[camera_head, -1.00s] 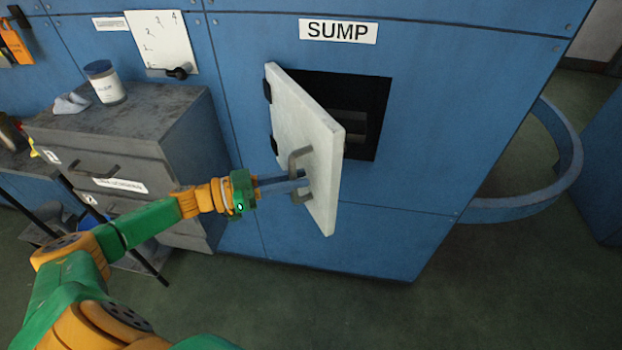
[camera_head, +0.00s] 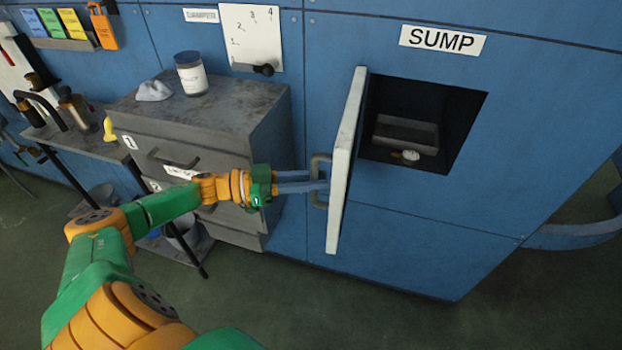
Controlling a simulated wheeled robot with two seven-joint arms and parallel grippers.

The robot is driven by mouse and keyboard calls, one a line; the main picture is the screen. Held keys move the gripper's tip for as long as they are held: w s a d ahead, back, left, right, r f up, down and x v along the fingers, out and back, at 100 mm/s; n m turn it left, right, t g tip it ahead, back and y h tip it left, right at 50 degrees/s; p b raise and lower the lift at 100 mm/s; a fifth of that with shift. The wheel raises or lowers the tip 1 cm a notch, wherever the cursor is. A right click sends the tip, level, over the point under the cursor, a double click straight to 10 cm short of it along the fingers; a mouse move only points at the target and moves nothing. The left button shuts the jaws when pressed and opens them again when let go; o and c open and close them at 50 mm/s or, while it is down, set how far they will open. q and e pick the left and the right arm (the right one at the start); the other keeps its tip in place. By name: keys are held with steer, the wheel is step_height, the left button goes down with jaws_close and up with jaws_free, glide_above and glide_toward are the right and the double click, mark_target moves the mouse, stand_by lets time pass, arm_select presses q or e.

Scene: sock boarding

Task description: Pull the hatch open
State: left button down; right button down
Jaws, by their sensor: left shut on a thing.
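The white hatch door (camera_head: 347,165) stands wide open, swung out to the left on its left-side hinges and seen nearly edge-on. Its grey bar handle (camera_head: 317,183) is on the face turned left. My left gripper (camera_head: 318,182) reaches in from the left, and its blue fingers are shut on the handle. The square opening (camera_head: 380,92) under the SUMP sign (camera_head: 443,40) shows a dark inside with a grey block and a small pale object (camera_head: 405,156). My right gripper is not in view.
A grey drawer cabinet (camera_head: 255,120) stands left of the hatch, with a lidded jar (camera_head: 191,75) and a crumpled cloth (camera_head: 154,91) on top. My left arm passes in front of its drawers. The floor before the blue wall is clear.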

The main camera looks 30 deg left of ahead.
arm_select(q)
steer(key=shift+a+r, duration=0.15)
steer(key=c, duration=1.1)
jaws_free()
steer(key=o, duration=0.3)
steer(key=shift+w, duration=0.2)
steer(key=b+v, duration=0.1)
steer(key=v, duration=0.6)
